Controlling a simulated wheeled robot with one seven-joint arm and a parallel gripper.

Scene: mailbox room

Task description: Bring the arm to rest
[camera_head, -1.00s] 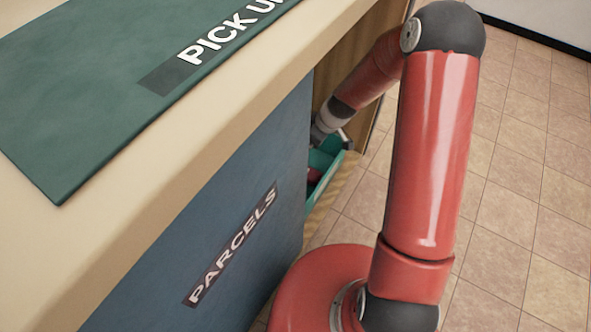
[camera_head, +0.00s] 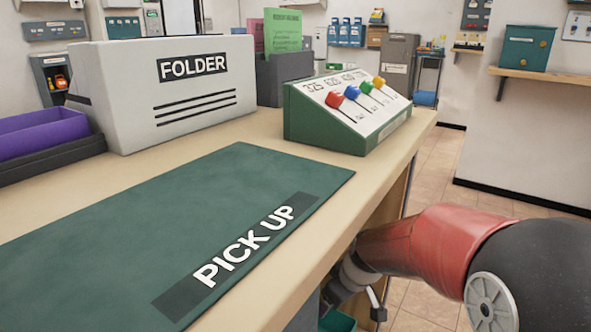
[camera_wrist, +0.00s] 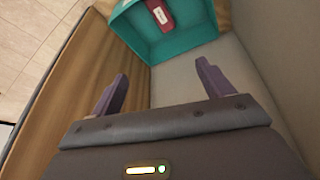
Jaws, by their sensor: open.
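My gripper (camera_wrist: 163,85) is open and empty in the wrist view, its two purple-grey fingers spread apart. Beyond the fingertips is a teal bin (camera_wrist: 185,47) with a red item (camera_wrist: 160,14) bearing a white label inside. In the head view my red arm comes in at the lower right, and my gripper (camera_head: 372,300) is low beside the counter's end, partly cut off by the frame edge. A bit of the teal bin (camera_head: 338,321) shows below it.
The counter (camera_head: 310,262) carries a green PICK UP mat (camera_head: 200,215), a grey FOLDER box (camera_head: 165,90), a sloped green key panel (camera_head: 345,112) and a purple tray (camera_head: 40,132). Wooden and grey panels flank my gripper closely. Open tiled floor (camera_head: 437,165) lies right of the counter.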

